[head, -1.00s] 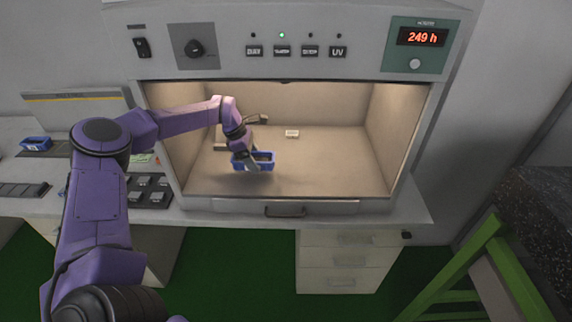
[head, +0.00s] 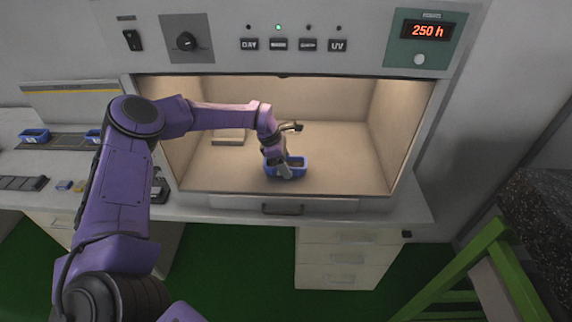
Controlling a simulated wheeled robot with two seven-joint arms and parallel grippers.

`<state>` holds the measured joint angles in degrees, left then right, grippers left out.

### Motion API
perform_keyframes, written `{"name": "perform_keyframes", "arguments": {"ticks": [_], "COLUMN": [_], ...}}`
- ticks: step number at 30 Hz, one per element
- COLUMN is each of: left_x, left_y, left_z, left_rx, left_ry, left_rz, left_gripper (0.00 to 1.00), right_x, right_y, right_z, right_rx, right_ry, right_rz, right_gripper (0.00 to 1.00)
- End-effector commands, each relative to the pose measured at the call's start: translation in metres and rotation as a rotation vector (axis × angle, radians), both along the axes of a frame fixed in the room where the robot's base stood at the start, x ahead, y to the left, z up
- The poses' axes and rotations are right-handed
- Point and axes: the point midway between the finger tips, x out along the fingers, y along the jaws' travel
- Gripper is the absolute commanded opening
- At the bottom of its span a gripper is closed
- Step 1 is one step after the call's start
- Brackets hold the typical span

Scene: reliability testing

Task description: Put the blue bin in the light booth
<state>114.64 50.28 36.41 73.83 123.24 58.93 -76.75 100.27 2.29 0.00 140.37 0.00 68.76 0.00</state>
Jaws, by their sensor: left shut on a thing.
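The gripper covers part of the bin. I cannot tell whether the bin touches the floor. My right gripper is not in view.
A light flat block (head: 228,136) lies on the booth floor at the left. Another blue bin (head: 34,135) stands on the bench at far left, with part of one more behind my arm. The booth floor's right side is clear. A green frame (head: 470,270) stands at lower right.

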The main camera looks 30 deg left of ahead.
Motion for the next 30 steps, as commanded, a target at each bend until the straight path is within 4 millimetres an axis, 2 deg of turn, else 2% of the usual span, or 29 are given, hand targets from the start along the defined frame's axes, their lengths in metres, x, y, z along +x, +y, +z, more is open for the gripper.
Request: {"name": "perform_keyframes", "arguments": {"ticks": [2,3,5,13,15,17,24,30], "left_x": [0.0,0.0,0.0,0.0,0.0,0.0,-0.011,-0.015], "left_y": [0.0,0.0,0.0,0.0,0.0,0.003,0.018,0.024], "left_z": [-0.004,-0.003,-0.002,-0.001,0.004,0.008,0.052,0.07], "left_rx": [0.0,0.001,0.001,0.001,0.001,-0.001,-0.001,0.0], "left_ry": [0.0,0.0,0.0,0.0,0.0,-0.004,-0.004,0.0], "left_rz": [-0.001,-0.001,-0.001,-0.001,-0.001,0.0,0.0,-0.001], "left_gripper": [0.24,0.68,0.87,0.87,0.87,0.87,0.87,0.87], "right_x": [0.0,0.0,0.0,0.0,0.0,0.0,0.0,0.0], "right_y": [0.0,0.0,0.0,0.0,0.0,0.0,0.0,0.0], "right_z": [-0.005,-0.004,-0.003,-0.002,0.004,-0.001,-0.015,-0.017], "right_rx": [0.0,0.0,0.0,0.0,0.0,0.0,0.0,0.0], "right_ry": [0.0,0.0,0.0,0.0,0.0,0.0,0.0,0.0], "right_rz": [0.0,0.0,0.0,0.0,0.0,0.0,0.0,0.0], "right_gripper": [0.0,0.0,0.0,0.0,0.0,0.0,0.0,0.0]}}
